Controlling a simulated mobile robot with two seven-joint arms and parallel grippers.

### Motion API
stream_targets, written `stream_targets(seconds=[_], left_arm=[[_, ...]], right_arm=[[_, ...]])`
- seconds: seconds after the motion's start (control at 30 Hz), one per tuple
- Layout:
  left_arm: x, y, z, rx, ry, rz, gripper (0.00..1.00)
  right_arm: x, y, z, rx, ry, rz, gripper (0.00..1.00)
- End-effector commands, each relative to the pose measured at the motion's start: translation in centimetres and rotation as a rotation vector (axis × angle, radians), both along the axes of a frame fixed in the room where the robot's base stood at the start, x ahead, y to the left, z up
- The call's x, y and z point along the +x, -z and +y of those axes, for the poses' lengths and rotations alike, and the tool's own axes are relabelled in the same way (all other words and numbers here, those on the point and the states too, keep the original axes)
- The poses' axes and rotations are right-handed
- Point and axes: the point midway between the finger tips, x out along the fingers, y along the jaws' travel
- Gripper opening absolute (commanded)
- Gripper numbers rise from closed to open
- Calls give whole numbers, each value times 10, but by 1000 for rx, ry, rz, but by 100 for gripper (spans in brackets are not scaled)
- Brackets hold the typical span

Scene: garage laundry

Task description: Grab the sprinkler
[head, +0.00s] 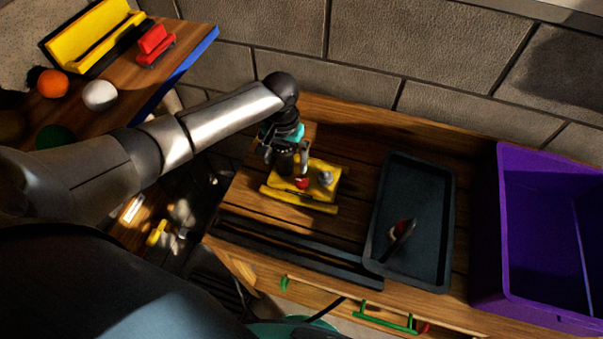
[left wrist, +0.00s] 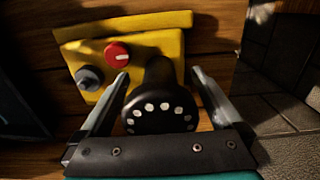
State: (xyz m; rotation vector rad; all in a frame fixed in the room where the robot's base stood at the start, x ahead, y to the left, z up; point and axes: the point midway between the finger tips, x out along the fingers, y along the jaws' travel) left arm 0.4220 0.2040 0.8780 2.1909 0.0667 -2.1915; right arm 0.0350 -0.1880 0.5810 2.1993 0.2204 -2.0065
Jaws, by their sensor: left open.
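In the left wrist view the open fingers (left wrist: 160,76) lie on either side of the black part, with gaps visible. My right gripper is not in view.
A purple bin (head: 487,220) stands further right. Dark bars (head: 290,248) lie along the bench front. A shelf (head: 165,80) with balls and toys is at upper left.

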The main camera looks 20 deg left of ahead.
Motion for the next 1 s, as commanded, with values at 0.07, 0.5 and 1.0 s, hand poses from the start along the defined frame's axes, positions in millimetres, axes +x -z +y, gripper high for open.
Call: stream_targets(seconds=[0.07,0.5,1.0], left_arm=[[0,3,0,1,1,0,100],[0,2,0,0,0,0,72],[0,2,0,0,0,-1,16]], right_arm=[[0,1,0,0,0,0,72],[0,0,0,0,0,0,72],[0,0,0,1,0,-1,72]])
